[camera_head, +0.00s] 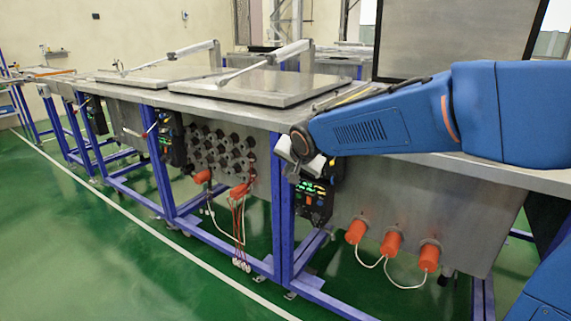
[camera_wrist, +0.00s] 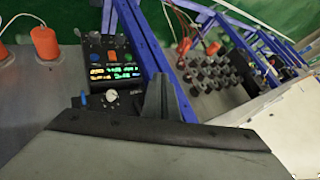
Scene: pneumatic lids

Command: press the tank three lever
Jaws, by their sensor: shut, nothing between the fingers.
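The nearest control box (camera_head: 314,196), with lit green displays, hangs at the bench's front edge under my arm's end. In the wrist view its face (camera_wrist: 112,58) shows lit displays, with a blue knob (camera_wrist: 84,97) and a white knob (camera_wrist: 112,96) nearer the bench edge. My gripper (camera_wrist: 163,80) is shut and empty, to the right of the knobs in that picture and apparently not touching them. In the head view my gripper (camera_head: 288,152) is only partly seen. Two more boxes hang farther left, a middle one (camera_head: 172,138) and a far one (camera_head: 96,115). I cannot tell which lever is tank three's.
Two flat metal lids, one middle (camera_head: 255,87) and one farther left (camera_head: 150,76), lie closed on the bench. A large panel (camera_head: 455,40) stands upright behind my arm. Orange plugs (camera_head: 391,242) with white cables stick out below. Blue frame legs stand on open green floor (camera_head: 60,240).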

